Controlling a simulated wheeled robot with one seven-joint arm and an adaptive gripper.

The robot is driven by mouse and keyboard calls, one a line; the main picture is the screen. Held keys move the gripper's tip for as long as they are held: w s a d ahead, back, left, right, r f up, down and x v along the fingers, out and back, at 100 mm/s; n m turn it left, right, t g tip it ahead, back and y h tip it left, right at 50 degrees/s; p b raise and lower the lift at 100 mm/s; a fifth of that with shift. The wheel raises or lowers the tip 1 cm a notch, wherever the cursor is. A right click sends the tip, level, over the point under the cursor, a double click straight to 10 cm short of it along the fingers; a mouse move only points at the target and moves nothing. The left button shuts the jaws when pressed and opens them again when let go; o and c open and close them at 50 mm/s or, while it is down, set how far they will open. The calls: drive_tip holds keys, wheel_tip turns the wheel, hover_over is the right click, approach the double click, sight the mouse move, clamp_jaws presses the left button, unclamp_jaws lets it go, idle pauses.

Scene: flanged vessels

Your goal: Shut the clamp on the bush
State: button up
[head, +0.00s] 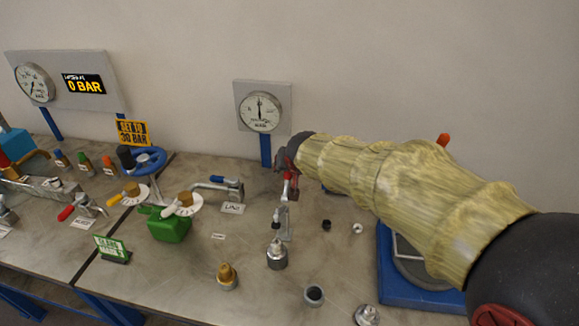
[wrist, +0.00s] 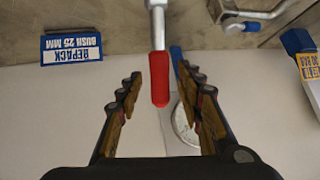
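The clamp (head: 284,222) is a silver toggle clamp with a red-sleeved handle that stands up; it is on the bench in the middle of the head view. In the wrist view the red handle (wrist: 159,78) lies between the fingers of my gripper (wrist: 160,88), which are spread apart with a gap visible on both sides. In the head view my gripper (head: 287,160) is at the top of the handle, mostly hidden by my sleeved forearm. A silver cylindrical piece with a dark top (head: 277,256) stands just in front of the clamp; I cannot tell whether it is the bush.
A blue-based round fixture (head: 425,297) stands right, partly under my arm. Loose fittings, including a brass one (head: 227,276), stand in front. A green can (head: 169,226) and a lever valve (head: 222,186) are left. A gauge (head: 261,112) stands behind. A repack-bush sign (wrist: 71,49) shows in the wrist view.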

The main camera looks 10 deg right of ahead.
drive_tip(key=shift+r, duration=0.1)
drive_tip(key=v, duration=1.2)
drive_tip(key=shift+c, duration=0.4)
